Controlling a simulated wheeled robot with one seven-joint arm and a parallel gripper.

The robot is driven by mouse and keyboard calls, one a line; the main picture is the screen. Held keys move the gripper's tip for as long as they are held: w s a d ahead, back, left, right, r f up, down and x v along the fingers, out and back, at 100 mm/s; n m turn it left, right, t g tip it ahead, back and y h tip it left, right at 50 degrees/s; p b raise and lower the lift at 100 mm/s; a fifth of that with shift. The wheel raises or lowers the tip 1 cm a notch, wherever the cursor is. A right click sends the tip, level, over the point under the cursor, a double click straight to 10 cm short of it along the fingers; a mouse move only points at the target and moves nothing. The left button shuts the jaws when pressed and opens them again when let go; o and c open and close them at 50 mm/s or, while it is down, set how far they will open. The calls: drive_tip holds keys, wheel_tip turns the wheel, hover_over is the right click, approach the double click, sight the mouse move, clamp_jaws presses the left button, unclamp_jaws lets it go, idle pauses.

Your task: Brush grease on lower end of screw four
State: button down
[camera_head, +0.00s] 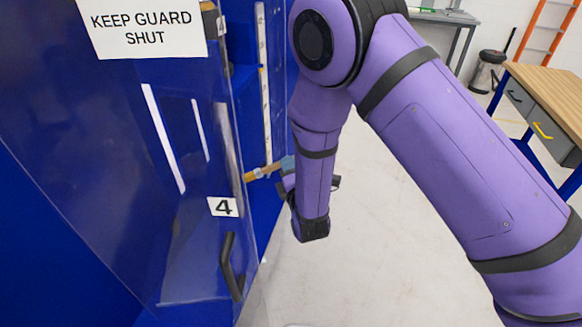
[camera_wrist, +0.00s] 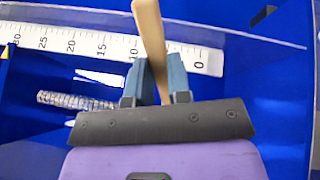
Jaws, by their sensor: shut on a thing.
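My gripper (camera_wrist: 157,78) is shut on the pale wooden handle of a brush (camera_wrist: 150,28), which stands up between its two blue-grey fingers in the wrist view. In the head view my arm partly hides the gripper, and the wooden part of the brush (camera_head: 262,172) points left toward the blue machine. The bristles cannot be made out clearly. In the wrist view a shiny threaded rod (camera_wrist: 75,102), apparently a screw, lies left of the fingers, apart from them. Its lower end cannot be told.
The clear guard (camera_head: 180,240) with a black handle (camera_head: 231,267) and a "KEEP GUARD SHUT" sign (camera_head: 144,25) stands left of my gripper. A white scale (camera_wrist: 110,46) runs along the blue machine. A wooden-topped bench (camera_head: 548,92) is at right. Floor between is clear.

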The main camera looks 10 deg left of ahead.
drive_tip(key=shift+a, duration=0.3)
drive_tip(key=shift+f, duration=0.1)
drive_tip(key=shift+f, duration=5.25)
wheel_tip(320, 180, up, 9)
